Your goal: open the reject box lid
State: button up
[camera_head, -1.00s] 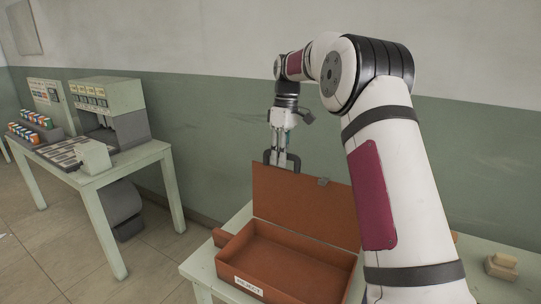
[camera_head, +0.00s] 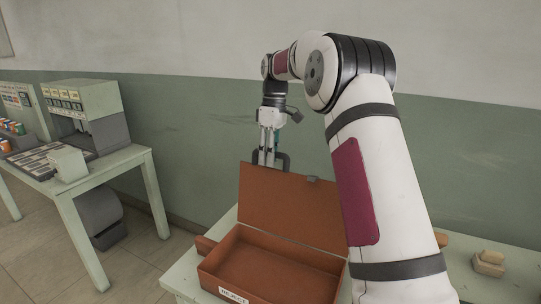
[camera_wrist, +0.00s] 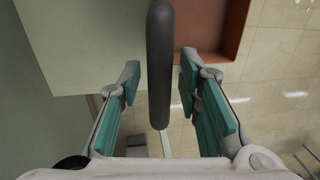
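The reject box (camera_head: 230,279) is an open red-brown tray with a white label on its front, on a pale green table. Its lid (camera_head: 290,207) stands raised along the back side, and the empty inside shows. A dark handle (camera_head: 286,160) rises at the lid's top edge. My gripper (camera_head: 268,156) points down at that handle, with its fingertips partly behind the lid. In the wrist view the handle (camera_wrist: 160,50) is a dark bar between the two teal-padded fingers, with a gap on each side. The fingers are apart.
A second table (camera_head: 95,180) with a grey-green machine (camera_head: 88,110) stands at the left. The wall is close behind the lid. Tiled floor is clear between the tables.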

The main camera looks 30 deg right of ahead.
jog(key=shift+r, duration=0.1)
notch_tip(320, 180, up, 12)
jog(key=w+d, duration=0.1)
jog(key=shift+d+f, duration=0.2)
dwell(0.6)
dwell(0.4)
jog(key=shift+r, duration=0.1)
